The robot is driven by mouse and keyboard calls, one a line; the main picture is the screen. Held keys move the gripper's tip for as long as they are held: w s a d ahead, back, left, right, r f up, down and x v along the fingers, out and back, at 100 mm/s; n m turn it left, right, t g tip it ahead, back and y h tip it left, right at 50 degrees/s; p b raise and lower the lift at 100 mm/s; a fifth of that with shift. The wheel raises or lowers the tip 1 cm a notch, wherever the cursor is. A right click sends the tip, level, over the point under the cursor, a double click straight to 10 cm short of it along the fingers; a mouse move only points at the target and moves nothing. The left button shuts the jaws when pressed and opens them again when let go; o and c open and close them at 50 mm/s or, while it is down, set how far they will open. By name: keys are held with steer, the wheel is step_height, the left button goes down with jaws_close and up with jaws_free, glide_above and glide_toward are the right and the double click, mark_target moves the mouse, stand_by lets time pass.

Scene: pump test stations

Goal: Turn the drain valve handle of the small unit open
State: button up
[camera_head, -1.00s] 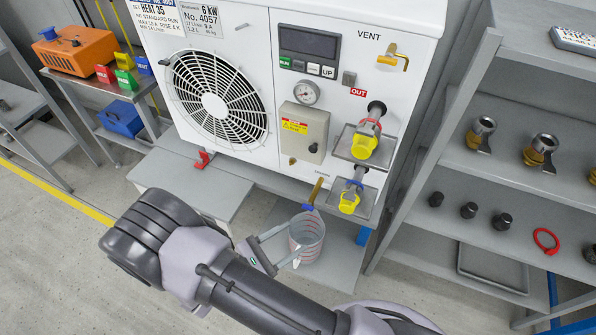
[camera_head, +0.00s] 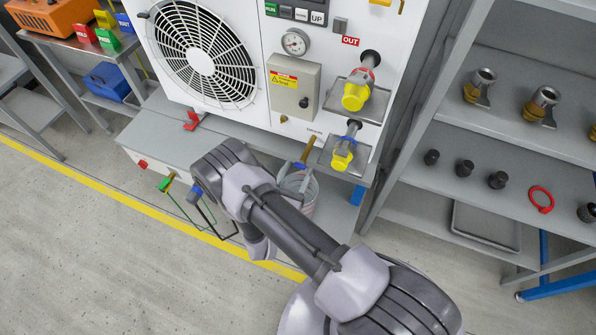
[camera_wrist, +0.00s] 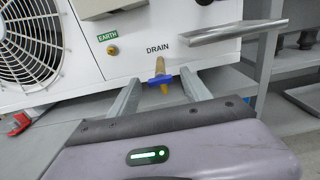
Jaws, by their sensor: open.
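The small unit (camera_head: 262,118) is a white cabinet with a fan grille. Its drain valve is a brass pipe (camera_wrist: 159,66) under the DRAIN label, with a blue handle (camera_wrist: 160,79) lying crosswise over it. How far the fingertips are from the handle in depth is hard to tell. In the head view my arm hides most of the gripper.
A clear jug (camera_head: 308,196) stands below the drain valve, close to my gripper and partly hidden by my arm. A yellow-capped port with a drip tray (camera_head: 366,154) sits just right of the valve. A shelf rack (camera_head: 408,200) stands at the right. Open floor lies left.

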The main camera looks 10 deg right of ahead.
steer(key=shift+w+d, duration=0.25)
steer(key=shift+w, duration=0.15)
jaws_close()
